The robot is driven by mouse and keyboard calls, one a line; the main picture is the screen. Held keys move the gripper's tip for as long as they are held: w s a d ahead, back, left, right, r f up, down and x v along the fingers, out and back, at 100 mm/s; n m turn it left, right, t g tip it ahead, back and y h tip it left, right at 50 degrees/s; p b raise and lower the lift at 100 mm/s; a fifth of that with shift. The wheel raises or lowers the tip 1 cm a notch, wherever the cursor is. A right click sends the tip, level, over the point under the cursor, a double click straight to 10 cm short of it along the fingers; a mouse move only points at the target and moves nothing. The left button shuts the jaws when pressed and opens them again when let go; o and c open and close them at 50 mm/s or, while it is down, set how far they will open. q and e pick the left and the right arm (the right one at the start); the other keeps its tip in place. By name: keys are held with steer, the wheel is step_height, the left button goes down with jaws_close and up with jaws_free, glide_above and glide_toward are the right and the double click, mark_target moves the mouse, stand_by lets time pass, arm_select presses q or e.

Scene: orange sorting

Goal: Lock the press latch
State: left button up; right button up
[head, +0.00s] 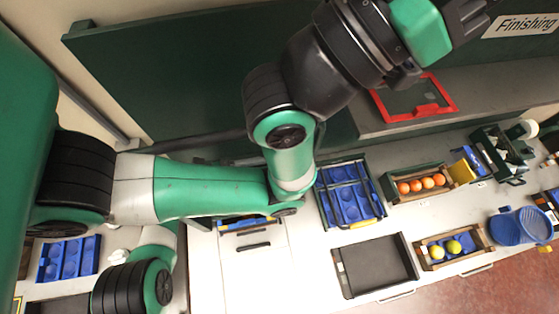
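A dark green machine (497,155) with a pale roller-like part stands at the right end of the bench; it may be the press, but I cannot make out a latch on it. My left arm comes in from the left and crosses the middle of the head view. Its dark gripper end (466,16) is at the top right, cut by the frame edge, far above the bench and apart from the machine. I cannot see its finger gap. Another arm of mine shows at the lower left, with its gripper out of view.
A blue tray (335,186), a crate of oranges (447,178), a black tray (378,262) and a crate of yellow-green fruit (483,238) lie on the bench. A red-framed panel (453,96) and blue tub (518,228) are to the right. A dark green board (180,70) stands behind.

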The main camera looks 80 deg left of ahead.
steer(key=shift+w, duration=1.5)
jaws_close()
